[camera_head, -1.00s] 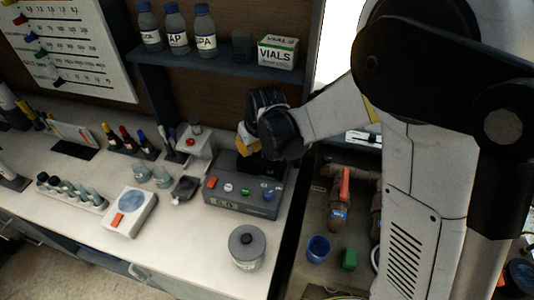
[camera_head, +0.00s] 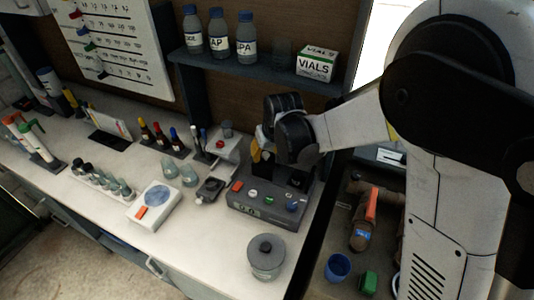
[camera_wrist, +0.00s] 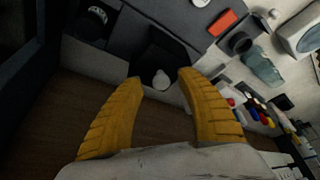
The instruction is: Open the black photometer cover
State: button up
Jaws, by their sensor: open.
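The photometer is a grey box (camera_head: 262,212) with a small display and coloured buttons, on the bench's right end. At its back a black part, apparently the cover (camera_head: 298,180), is mostly hidden by my gripper (camera_head: 262,158). In the wrist view a black squarish area (camera_wrist: 150,48) shows on the photometer's top, with a pale rounded thing (camera_wrist: 161,80) at its lower edge. I cannot tell whether the cover is shut or raised. My gripper's yellow fingers (camera_wrist: 160,80) are apart and empty, their tips at either side of this pale thing; contact is unclear.
A grey lidded jar (camera_head: 265,258) stands in front of the photometer. A small grey device (camera_head: 224,150) and a white scale (camera_head: 153,207) stand to its left. A shelf with bottles and a vials box (camera_head: 316,64) hangs above. Pipework (camera_head: 362,220) lies right, beyond the bench edge.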

jog(key=v, duration=1.2)
jog(key=shift+s, duration=0.1)
jog(key=s+d+f+m+t+h+b, duration=0.1)
jog(key=s+d+f+m+b, duration=0.1)
jog(key=s+d+b, duration=0.3)
jog(key=s+d+f+m+t+b, duration=0.2)
jog(key=s+d+f+b, duration=0.3)
jog(key=s+d, duration=0.8)
jog(key=shift+s+d+m+h, duration=0.3)
jog(key=shift+s+d+h, duration=0.1)
jog(key=shift+s, duration=0.25)
